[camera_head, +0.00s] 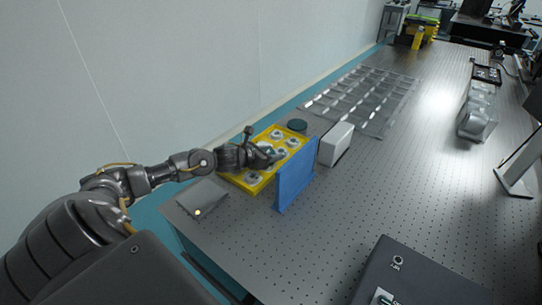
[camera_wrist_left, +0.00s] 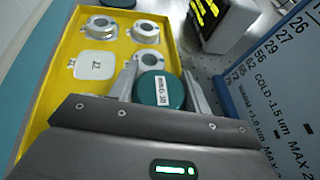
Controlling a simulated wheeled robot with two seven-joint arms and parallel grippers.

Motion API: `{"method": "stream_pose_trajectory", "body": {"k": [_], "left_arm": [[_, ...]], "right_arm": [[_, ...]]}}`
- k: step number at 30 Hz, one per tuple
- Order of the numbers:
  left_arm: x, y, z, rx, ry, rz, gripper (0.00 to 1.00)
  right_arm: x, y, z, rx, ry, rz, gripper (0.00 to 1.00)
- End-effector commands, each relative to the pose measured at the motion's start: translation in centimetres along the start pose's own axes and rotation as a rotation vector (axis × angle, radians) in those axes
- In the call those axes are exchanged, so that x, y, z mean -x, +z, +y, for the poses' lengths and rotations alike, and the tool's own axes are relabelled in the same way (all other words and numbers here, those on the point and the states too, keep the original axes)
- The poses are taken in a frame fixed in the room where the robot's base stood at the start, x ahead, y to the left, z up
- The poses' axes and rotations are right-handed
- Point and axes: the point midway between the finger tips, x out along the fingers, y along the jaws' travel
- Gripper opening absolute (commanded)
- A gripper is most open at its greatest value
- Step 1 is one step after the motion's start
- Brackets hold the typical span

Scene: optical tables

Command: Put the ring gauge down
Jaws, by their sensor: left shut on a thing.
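The ring gauge (camera_wrist_left: 160,91) is a teal round piece with a white label, seen in the left wrist view. My left gripper (camera_wrist_left: 163,88) is shut on it, with one finger on each side. In the head view the left gripper (camera_head: 270,155) is over the yellow tray (camera_head: 239,183), and the held gauge is hard to make out there. The tray (camera_wrist_left: 60,60) holds several pale round pieces and a white square one. I cannot tell whether the gauge touches the tray. My right gripper is not in view.
A blue printed panel (camera_head: 295,180) stands upright close to the tray's right side. A white box (camera_head: 336,143) stands behind it. A teal round piece (camera_head: 297,125) lies beyond the tray. A grey flat piece (camera_head: 202,199) lies at the near left. The table centre is clear.

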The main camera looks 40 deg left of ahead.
Motion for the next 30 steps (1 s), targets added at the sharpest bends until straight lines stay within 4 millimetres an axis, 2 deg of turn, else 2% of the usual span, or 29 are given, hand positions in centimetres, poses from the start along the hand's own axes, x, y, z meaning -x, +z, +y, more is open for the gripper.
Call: {"method": "stream_pose_trajectory", "body": {"k": [9,10,15,23,26,30], "left_arm": [[-0.1,-0.3,0.0,0.0,0.001,-0.002,0.15],[-0.1,-0.2,0.0,0.0,0.001,0.0,0.5],[-0.1,-0.2,0.0,0.0,0.0,0.0,0.7],[0.0,-0.1,0.0,0.0,0.0,0.0,0.7],[0.2,0.4,0.0,0.0,0.0,0.0,0.7],[2.2,-0.2,0.1,-0.006,0.001,0.004,0.7]], "right_arm": [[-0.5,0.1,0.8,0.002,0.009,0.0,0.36],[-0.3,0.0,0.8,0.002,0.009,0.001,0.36],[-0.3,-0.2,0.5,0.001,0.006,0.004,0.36],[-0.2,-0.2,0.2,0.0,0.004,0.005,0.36],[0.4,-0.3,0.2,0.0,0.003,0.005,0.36],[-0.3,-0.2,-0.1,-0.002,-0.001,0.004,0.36]]}}
